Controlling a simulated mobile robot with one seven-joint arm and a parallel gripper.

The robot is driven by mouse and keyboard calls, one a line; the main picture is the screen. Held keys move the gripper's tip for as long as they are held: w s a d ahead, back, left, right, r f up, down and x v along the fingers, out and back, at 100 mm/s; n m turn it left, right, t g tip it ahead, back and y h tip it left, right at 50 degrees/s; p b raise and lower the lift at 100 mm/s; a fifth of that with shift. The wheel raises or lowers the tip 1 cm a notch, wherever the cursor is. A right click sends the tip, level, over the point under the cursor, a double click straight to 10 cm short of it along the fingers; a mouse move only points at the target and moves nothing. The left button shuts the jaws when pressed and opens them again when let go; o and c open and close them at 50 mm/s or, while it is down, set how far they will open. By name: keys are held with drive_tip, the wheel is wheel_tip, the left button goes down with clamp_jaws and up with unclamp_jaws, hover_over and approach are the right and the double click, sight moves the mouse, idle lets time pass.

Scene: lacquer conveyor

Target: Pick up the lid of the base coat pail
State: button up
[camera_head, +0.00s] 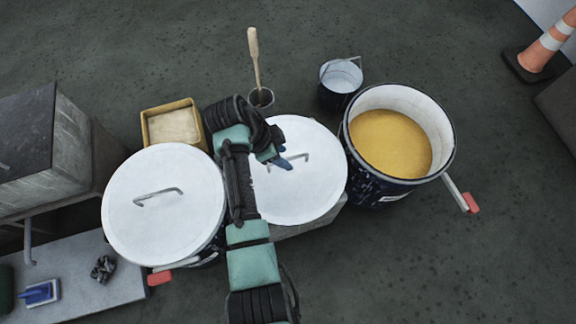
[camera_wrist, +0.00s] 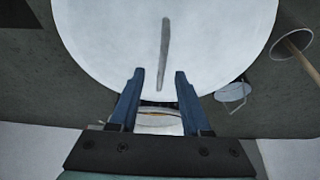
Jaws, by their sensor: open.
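No readable label shows which is the base coat pail. My gripper (camera_head: 283,161) is over the middle lid, close to its handle (camera_head: 300,157), and my arm hides the lid's left part. In the wrist view, the open blue fingers of my gripper (camera_wrist: 157,76) point at a white lid (camera_wrist: 100,45). Its handle (camera_wrist: 165,50) runs lengthwise, its near end in the gap between the fingertips. Nothing is held.
An open pail of yellow material (camera_head: 395,145) stands right of the middle lid, with a red-tipped handle sticking out. Behind are a small bucket (camera_head: 340,78), a cup with a wooden stick (camera_head: 254,60) and a yellow tray (camera_head: 173,125). A grey box (camera_head: 50,150) stands left.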

sight(287, 159)
drive_tip(key=shift+b+x, duration=1)
drive_tip(key=shift+x, duration=0.9)
drive_tip(key=shift+f, duration=0.2)
clamp_jaws()
idle(0.4)
